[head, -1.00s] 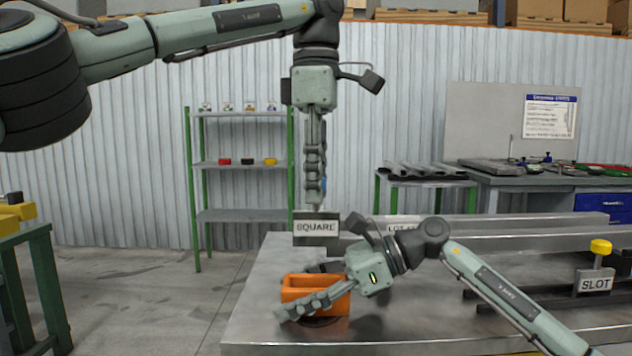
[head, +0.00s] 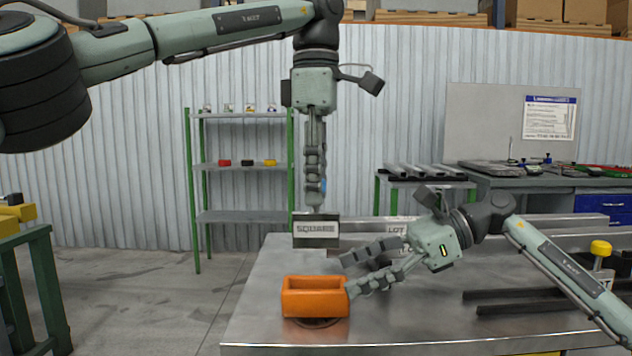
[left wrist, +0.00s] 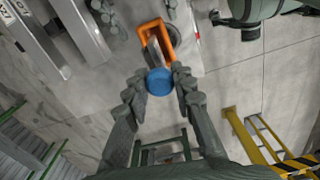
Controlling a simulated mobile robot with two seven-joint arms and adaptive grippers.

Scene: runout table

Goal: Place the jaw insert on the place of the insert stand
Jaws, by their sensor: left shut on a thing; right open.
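My left gripper (head: 316,190) is shut on the blue knob (left wrist: 159,81) of a grey piece marked SQUARE (head: 317,231), which hangs upright below the fingers. The left wrist view shows the knob between both fingers. An orange open-topped block (head: 315,298) sits on a dark round base (head: 316,323) at the table's front left. The orange block also shows beyond the knob in the left wrist view (left wrist: 152,32). My right gripper (head: 346,276) is open and empty, its fingertips just right of the orange block. I cannot tell which piece is the jaw insert or the stand.
The metal table (head: 258,318) has free room around the orange block. Dark rails (head: 510,294) lie on the table's right half. A shelf (head: 240,164) stands behind on the left.

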